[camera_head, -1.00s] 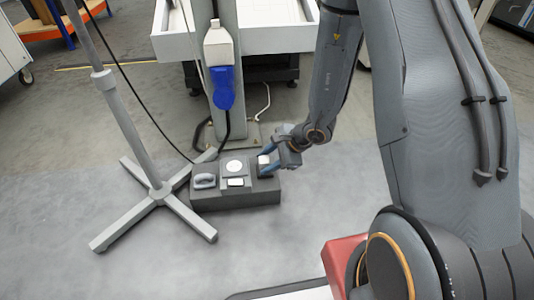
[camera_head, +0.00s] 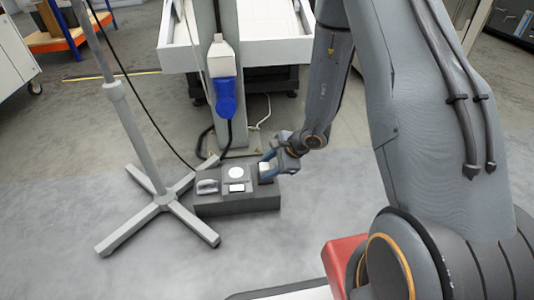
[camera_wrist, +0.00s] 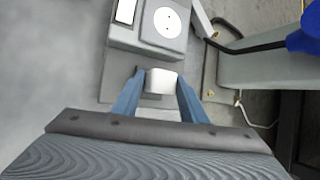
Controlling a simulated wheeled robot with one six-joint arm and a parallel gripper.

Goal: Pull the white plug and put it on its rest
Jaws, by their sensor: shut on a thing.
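The white plug (camera_wrist: 161,82) is between the blue fingers of my gripper (camera_wrist: 158,88) in the wrist view, and the gripper is shut on it. In the head view the plug (camera_head: 265,168) is over a dark pad at the right end of a low grey box (camera_head: 237,204), with my gripper (camera_head: 268,166) reaching in from the right. I cannot tell whether the plug touches the pad. A round white socket (camera_head: 236,172) with small dark holes is on the box, left of the plug; it shows empty in the wrist view (camera_wrist: 167,21).
A white switch (camera_head: 237,188) and a grey handle-shaped part (camera_head: 207,187) are on the box. A grey cross-footed stand (camera_head: 163,202) is close on its left. A post with a blue connector (camera_head: 225,97) stands behind. Floor in front is clear.

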